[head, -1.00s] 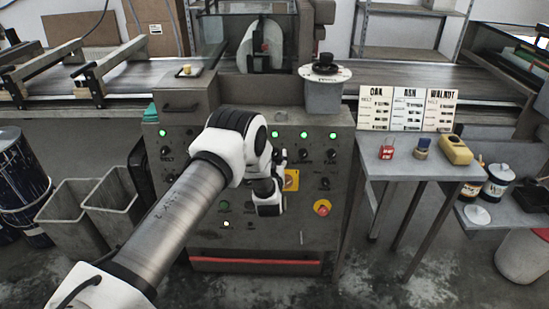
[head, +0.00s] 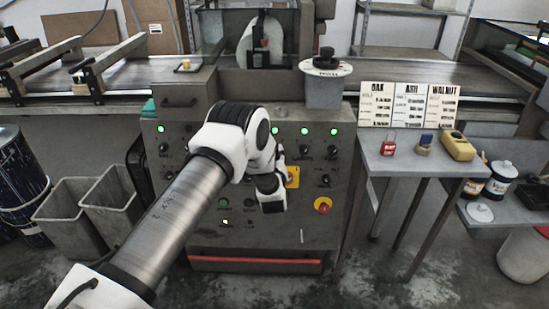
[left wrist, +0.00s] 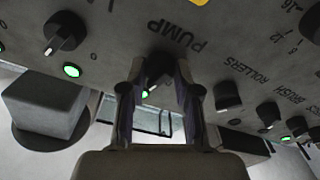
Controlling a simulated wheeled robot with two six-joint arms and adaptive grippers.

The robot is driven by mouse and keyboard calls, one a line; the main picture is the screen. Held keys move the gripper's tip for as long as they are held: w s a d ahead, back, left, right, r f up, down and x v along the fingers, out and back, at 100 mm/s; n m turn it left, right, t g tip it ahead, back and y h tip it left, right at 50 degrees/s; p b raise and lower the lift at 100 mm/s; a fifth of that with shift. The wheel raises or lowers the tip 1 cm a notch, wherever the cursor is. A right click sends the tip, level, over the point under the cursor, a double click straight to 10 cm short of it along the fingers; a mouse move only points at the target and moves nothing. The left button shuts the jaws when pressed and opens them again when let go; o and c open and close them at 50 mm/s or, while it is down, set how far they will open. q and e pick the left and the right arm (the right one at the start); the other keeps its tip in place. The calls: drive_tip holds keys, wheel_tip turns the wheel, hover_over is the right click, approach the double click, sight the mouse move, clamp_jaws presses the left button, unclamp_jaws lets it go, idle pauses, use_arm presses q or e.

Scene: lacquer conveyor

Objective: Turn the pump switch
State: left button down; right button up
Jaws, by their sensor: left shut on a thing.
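The control panel (head: 300,225) stands in front of me in the head view, with several knobs and green lights. The pump switch (left wrist: 159,68) is a dark knob beside the printed word PUMP in the left wrist view. My left gripper (left wrist: 160,78) has its two fingers on either side of that knob and is shut on it. A lit green light shows between the fingers. In the head view my left arm and wrist hide this part of the panel and the switch. My right gripper is not in view.
Other knobs, including the rollers knob (left wrist: 227,97), are close to the fingers. A side table (head: 405,163) with small items stands right. Grey bins (head: 68,212) stand left.

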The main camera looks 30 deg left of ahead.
use_arm(q)
drive_tip(key=shift+w+d+n+g+y+b, duration=0.1)
drive_tip(key=shift+n+g+y+b, duration=0.3)
drive_tip(key=shift+n+b, duration=1.65)
drive_tip(key=shift+n+g+y+b, duration=0.35)
drive_tip(key=shift+n+b, duration=0.65)
drive_tip(key=shift+n, duration=2.05)
drive_tip(key=shift+r+g, duration=0.1)
drive_tip(key=shift+g, duration=0.15)
drive_tip(key=c, duration=0.8)
unclamp_jaws()
drive_tip(key=v, duration=1.2)
